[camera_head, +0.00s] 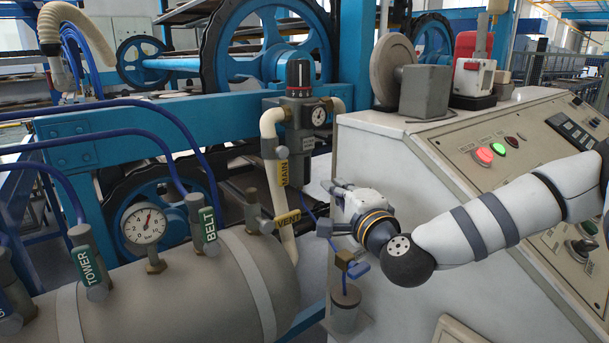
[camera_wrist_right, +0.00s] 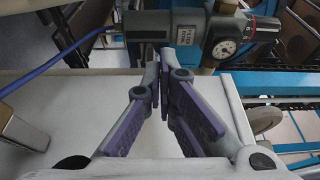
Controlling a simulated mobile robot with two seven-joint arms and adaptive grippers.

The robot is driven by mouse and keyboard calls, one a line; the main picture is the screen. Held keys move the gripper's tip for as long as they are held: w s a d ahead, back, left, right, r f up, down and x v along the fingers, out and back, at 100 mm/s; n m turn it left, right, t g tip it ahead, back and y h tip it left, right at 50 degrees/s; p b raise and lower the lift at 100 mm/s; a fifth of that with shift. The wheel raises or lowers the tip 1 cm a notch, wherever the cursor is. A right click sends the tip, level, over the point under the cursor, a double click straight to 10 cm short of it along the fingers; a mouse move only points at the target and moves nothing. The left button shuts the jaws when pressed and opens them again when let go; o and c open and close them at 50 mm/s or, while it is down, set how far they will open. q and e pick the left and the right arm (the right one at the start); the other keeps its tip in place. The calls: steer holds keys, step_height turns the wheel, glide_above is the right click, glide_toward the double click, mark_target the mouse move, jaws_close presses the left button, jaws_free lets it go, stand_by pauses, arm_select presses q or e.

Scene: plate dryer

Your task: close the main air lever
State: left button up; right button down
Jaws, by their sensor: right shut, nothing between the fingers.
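The yellow main air lever (camera_head: 283,172), lettered MAIN, hangs upright on the cream pipe below the regulator (camera_head: 299,110) in the head view. My right gripper (camera_head: 331,186) is to the right of this lever, apart from it, beside the cream cabinet. In the wrist view its purple-grey fingers (camera_wrist_right: 166,58) are shut together with nothing between them. The regulator body (camera_wrist_right: 176,27) lies just beyond the fingertips in that view, with its gauge (camera_wrist_right: 224,47) to the right. I cannot make out the lever in the wrist view. My left gripper is not in view.
The cream control cabinet (camera_head: 400,160) stands close to my right gripper. A blue-handled valve (camera_head: 360,266) is below it.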

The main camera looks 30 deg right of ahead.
mark_target(283, 166)
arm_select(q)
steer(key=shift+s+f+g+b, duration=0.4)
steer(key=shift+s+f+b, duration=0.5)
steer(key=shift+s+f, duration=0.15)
arm_select(e)
steer(key=w+a, duration=0.1)
steer(key=w, duration=0.8)
steer(key=shift+w+a, duration=0.2)
steer(key=shift+w, duration=0.05)
